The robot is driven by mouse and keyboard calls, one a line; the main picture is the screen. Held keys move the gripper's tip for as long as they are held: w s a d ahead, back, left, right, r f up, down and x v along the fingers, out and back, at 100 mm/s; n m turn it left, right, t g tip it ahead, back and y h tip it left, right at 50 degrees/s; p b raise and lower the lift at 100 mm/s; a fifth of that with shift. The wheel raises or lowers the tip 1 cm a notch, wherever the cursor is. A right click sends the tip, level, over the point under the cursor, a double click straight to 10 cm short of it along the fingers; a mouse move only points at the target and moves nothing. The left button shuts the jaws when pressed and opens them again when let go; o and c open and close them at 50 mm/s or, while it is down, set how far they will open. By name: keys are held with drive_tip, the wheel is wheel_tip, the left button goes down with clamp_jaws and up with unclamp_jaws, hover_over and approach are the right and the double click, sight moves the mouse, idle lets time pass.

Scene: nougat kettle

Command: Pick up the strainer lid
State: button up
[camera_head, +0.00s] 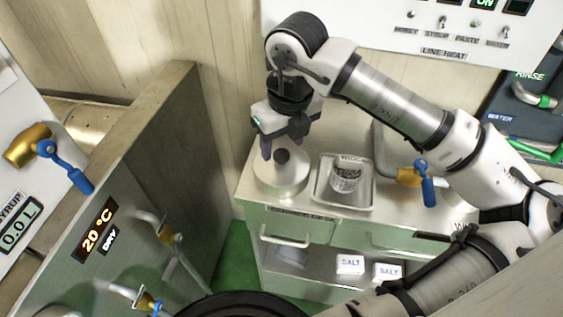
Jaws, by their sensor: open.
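A round pale metal piece with a dark knob on top, which looks like the strainer lid (271,181), sits at the left end of the steel counter. I cannot make out any strainer holes in it. My gripper (282,144) points down just above the knob, with its fingers apart and nothing visible between them. The knob shows below the fingers; whether a fingertip touches it cannot be told from this angle.
Right of the lid, a square metal tray (325,200) holds a small cup (346,180) with speckled contents. A blue-handled brass valve (424,178) stands farther right. A tall panel (165,150) rises on the left. Salt boxes (349,264) lie on the shelf below.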

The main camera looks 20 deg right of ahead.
sight(282, 154)
drive_tip(key=f, duration=0.2)
drive_tip(key=w+f+p, duration=0.1)
drive_tip(key=f, duration=0.1)
drive_tip(key=shift+d+f, duration=0.1)
drive_tip(key=shift+c, duration=0.5)
drive_tip(key=c, duration=1.1)
